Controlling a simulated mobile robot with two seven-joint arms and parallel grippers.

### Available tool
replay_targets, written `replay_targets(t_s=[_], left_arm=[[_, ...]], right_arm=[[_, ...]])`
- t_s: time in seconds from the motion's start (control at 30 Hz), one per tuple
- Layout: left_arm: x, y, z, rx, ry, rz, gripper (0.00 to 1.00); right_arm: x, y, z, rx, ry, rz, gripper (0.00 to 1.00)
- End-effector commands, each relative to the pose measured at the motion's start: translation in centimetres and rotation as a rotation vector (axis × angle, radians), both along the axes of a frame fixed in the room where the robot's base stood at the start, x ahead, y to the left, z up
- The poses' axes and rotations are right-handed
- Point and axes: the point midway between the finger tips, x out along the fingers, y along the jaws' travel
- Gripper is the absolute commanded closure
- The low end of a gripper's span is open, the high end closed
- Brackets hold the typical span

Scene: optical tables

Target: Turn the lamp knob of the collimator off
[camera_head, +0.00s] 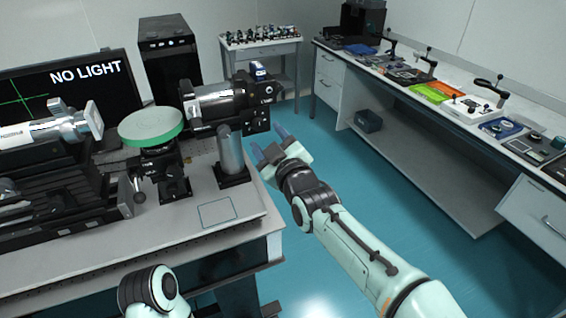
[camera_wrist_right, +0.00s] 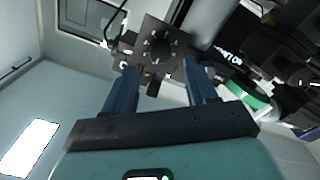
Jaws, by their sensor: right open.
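The collimator (camera_head: 215,103), a silver barrel with a black end housing, sits across the back of the optical table. In the right wrist view its square black end plate (camera_wrist_right: 140,32) faces me, with a round dark knob (camera_wrist_right: 160,46) in the middle. My right gripper (camera_head: 270,142) is open and empty, just in front and to the right of that end, below it in the head view. In the right wrist view its blue fingers (camera_wrist_right: 160,66) spread to either side below the knob, apart from it. The knob's marks are too small to read. My left gripper is out of view.
A monitor (camera_head: 100,98) reads "NO LIGHT". A green-rimmed round stage (camera_head: 150,122), a silver post (camera_head: 230,150) and a silver tube instrument (camera_head: 45,132) crowd the optical table (camera_head: 180,232). A side bench (camera_head: 452,107) holds tools. The blue floor (camera_head: 375,200) is open.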

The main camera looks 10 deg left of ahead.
Motion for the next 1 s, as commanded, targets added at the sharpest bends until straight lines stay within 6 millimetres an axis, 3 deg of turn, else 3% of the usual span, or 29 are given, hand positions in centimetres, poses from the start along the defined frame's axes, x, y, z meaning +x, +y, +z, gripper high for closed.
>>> replay_targets(t_s=[0.2, 0.4, 1.0], left_arm=[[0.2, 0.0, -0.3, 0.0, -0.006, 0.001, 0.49], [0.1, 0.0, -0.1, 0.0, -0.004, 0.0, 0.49], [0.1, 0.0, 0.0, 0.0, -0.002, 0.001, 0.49]], right_arm=[[-3.9, -2.6, 0.1, 0.003, 0.002, 0.001, 0.43], [-6.2, -4.1, 0.1, 0.001, 0.002, 0.001, 0.43], [-6.9, -4.7, -0.1, -0.002, 0.001, 0.0, 0.43]])
